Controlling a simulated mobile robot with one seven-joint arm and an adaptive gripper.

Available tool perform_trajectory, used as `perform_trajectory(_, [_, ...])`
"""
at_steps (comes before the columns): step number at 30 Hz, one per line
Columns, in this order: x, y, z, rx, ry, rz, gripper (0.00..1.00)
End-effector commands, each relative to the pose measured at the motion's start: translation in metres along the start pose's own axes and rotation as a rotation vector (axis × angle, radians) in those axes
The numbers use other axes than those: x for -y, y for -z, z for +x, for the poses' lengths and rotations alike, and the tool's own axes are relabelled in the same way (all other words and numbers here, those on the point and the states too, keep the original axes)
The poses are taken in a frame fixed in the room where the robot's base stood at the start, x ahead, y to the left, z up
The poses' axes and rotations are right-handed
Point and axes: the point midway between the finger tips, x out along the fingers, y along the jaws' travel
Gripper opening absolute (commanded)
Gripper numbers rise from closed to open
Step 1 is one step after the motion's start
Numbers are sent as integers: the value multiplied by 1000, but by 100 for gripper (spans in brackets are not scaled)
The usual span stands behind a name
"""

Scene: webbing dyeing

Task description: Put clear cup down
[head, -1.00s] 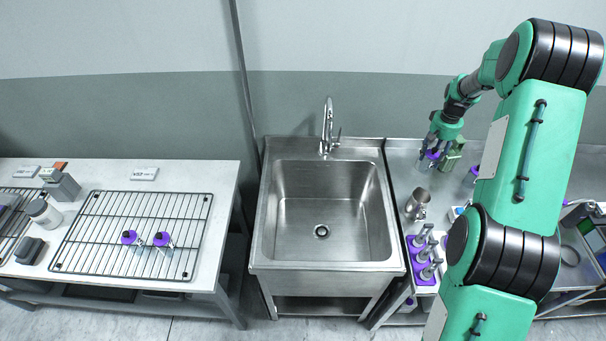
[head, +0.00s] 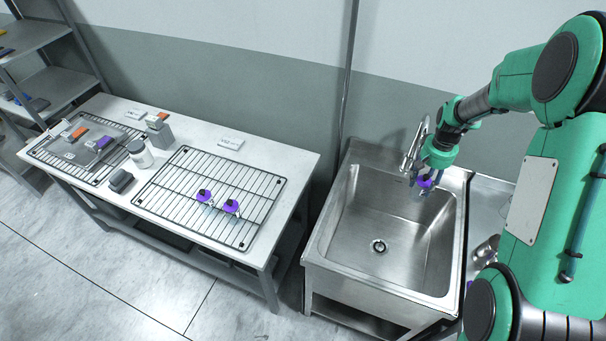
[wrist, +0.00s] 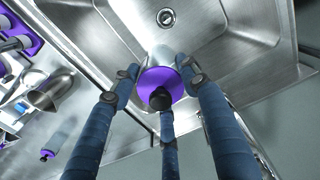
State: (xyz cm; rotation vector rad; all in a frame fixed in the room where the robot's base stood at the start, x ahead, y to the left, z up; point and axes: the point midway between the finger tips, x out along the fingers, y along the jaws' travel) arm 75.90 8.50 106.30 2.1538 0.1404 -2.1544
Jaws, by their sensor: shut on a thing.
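My gripper (head: 428,170) is shut on a clear cup with a purple lid (head: 424,182). It holds the cup over the back right part of the sink. In the wrist view the fingers (wrist: 160,88) close around the purple lid (wrist: 165,84) with its black knob. The clear body is mostly hidden beneath the lid. Two similar cups with purple tops (head: 204,195) lie on the wire rack (head: 175,212) on the white table at left.
The steel sink (head: 350,225) lies below, with its faucet (head: 417,145) close to my gripper. The white table (head: 290,163) also bears a jar (head: 140,153), grey blocks and a second rack. The wire rack has free room.

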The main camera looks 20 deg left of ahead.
Motion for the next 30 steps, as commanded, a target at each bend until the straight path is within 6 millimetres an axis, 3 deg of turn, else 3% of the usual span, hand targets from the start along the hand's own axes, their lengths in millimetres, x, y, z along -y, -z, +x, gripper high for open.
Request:
perform_trajectory(9, [74, -15, -11, -1, 0, -73, 12])
perform_trajectory(17, [148, 9, -9, -2, 0, -207, 12])
perform_trajectory(30, [320, 28, -6, -3, 1, -503, 12])
